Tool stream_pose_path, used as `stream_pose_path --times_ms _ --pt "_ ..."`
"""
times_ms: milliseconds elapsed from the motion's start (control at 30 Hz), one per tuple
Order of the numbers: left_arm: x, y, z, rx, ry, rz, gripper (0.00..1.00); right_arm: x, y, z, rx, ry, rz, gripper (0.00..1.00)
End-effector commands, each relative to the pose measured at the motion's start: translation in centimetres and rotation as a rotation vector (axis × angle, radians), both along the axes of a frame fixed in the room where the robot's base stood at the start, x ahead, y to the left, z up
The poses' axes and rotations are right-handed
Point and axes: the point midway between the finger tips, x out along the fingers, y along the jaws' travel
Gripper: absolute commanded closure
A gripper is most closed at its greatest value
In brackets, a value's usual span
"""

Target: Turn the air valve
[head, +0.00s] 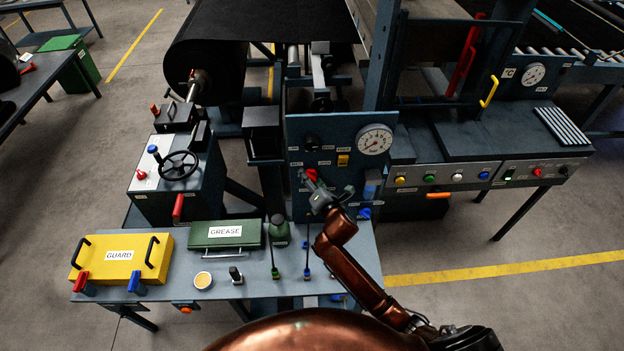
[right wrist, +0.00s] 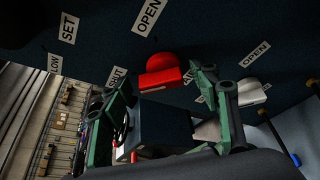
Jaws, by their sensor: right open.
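A red valve handle (head: 311,175) sits on the dark blue upright panel (head: 320,135), below the pressure gauge. In the right wrist view the red handle (right wrist: 160,78) has a rounded red part behind it and lies between OPEN and SHUT labels. I cannot read a label naming it as the air valve. My right gripper (head: 318,190) is just in front of and below it. In the wrist view its green fingers (right wrist: 163,92) are spread, with the red handle between and beyond the tips. Whether they touch it I cannot tell. My left gripper is not in view.
A pale handle (right wrist: 250,92) with its own OPEN label is right of the fingers in the wrist view. The bench holds a yellow guard (head: 119,276), green grease box (head: 224,246) and upright thin tools (head: 275,262).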

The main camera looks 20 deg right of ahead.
Motion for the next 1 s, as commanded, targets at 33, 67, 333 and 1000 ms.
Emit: stream_pose_path --times_ms 33,67,333,1000 --pt "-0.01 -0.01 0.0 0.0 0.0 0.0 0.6 -0.01 0.0 0.0 0.0 0.0 0.0 0.44" --pt "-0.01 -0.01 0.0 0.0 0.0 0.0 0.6 -0.02 -0.01 0.0 0.0 0.0 0.0 0.44" --pt "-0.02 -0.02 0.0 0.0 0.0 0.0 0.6 -0.04 -0.02 -0.01 0.0 0.001 -0.001 0.61" --pt "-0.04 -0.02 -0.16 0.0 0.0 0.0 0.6 -0.04 -0.07 0.05 0.052 -0.015 0.001 0.84"
